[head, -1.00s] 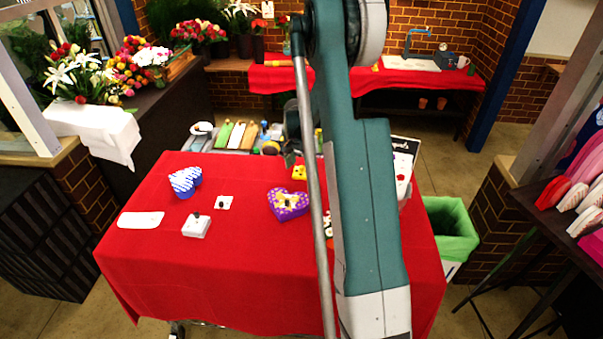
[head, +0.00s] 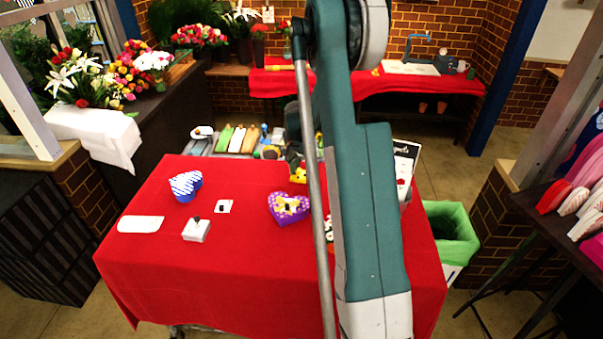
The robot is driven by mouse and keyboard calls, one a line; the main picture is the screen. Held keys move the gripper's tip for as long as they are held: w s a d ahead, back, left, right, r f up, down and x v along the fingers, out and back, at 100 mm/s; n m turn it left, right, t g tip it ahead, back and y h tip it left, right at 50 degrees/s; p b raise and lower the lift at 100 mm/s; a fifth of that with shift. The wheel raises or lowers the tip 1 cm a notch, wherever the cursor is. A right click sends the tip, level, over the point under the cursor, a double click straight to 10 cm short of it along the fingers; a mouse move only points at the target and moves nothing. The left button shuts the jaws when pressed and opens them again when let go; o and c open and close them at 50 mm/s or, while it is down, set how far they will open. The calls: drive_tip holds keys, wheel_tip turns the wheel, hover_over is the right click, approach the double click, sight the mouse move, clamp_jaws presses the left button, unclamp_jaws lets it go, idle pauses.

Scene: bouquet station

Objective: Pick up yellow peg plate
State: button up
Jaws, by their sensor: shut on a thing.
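The yellow peg plate (head: 298,177) is a small yellow piece near the back edge of the red-covered table (head: 150,265). My gripper (head: 297,166) is dark and sits directly over it, mostly hidden behind my arm. Its fingers reach down to the yellow piece and appear shut on it. The fingertips are too small to make out clearly. I cannot tell whether the plate is still touching the cloth.
A green-lined bin (head: 450,235) stands right.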

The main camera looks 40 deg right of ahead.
drive_tip(key=shift+r, duration=0.35)
clamp_jaws()
drive_tip(key=shift+r, duration=4.2)
